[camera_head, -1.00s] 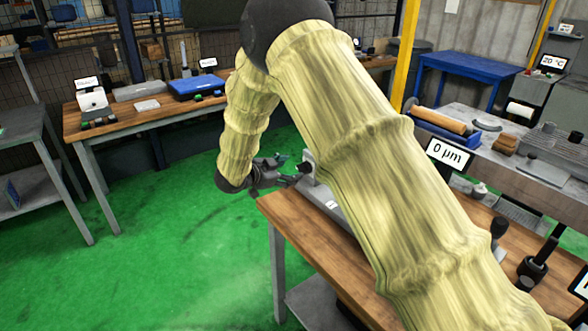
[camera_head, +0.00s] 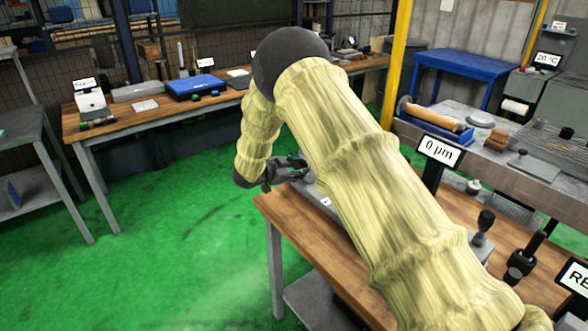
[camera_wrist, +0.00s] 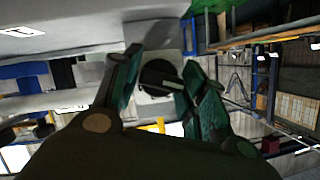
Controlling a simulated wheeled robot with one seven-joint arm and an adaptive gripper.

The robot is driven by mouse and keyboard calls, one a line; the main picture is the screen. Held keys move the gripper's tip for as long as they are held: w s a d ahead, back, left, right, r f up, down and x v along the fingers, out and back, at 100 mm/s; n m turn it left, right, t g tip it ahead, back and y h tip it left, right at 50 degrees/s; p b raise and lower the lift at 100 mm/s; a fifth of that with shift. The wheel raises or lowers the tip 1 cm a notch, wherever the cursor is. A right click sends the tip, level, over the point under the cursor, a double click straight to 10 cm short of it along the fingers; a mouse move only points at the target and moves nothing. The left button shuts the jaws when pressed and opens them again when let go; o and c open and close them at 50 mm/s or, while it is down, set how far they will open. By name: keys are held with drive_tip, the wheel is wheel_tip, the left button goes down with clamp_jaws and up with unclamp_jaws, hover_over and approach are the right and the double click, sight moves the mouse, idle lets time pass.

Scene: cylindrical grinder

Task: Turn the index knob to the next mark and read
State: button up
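The dark round index knob (camera_wrist: 160,76) sits on a pale plate of a grey device in the wrist view. My gripper (camera_wrist: 163,72) has its two green-tipped fingers spread on either side of the knob. I cannot tell whether either finger touches it. In the head view my gripper (camera_head: 296,163) is at the far left end of the grey device (camera_head: 318,196) on the wooden bench; the knob is hidden there. A display (camera_head: 439,151) reads "0 µm".
My arm covers much of the wooden bench (camera_head: 285,213). Dark-handled tools (camera_head: 525,256) stand at its right, near a partly cut-off sign (camera_head: 574,279). A granite-like table (camera_head: 480,150) lies behind. The green floor (camera_head: 180,240) at the left is clear.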

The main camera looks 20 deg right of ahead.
drive_tip(key=shift+s+a+r, duration=0.1)
drive_tip(key=shift+r, duration=0.05)
drive_tip(key=c, duration=0.4)
drive_tip(key=shift+o, duration=0.2)
drive_tip(key=shift+a, duration=0.45)
drive_tip(key=shift+s+d, duration=0.1)
drive_tip(key=shift+d, duration=0.25)
drive_tip(key=shift+d+m+t+b, duration=0.2)
drive_tip(key=shift+m+t+b, duration=0.25)
drive_tip(key=shift+b, duration=0.7)
drive_tip(key=m+b, duration=0.1)
drive_tip(key=b, duration=0.1)
drive_tip(key=m+t+b, duration=0.1)
drive_tip(key=b, duration=0.1)
drive_tip(key=m+t+b, duration=0.1)
drive_tip(key=b, duration=0.1)
drive_tip(key=shift+s+d+f+b, duration=0.15)
drive_tip(key=shift+s+f+b, duration=0.1)
drive_tip(key=shift+f+b, duration=0.1)
drive_tip(key=m+t+b, duration=0.1)
drive_tip(key=m+b, duration=0.1)
drive_tip(key=b, duration=0.1)
drive_tip(key=shift+r+m+b, duration=0.1)
drive_tip(key=shift+m+b, duration=0.15)
drive_tip(key=shift+b, duration=0.15)
drive_tip(key=shift+s, duration=0.1)
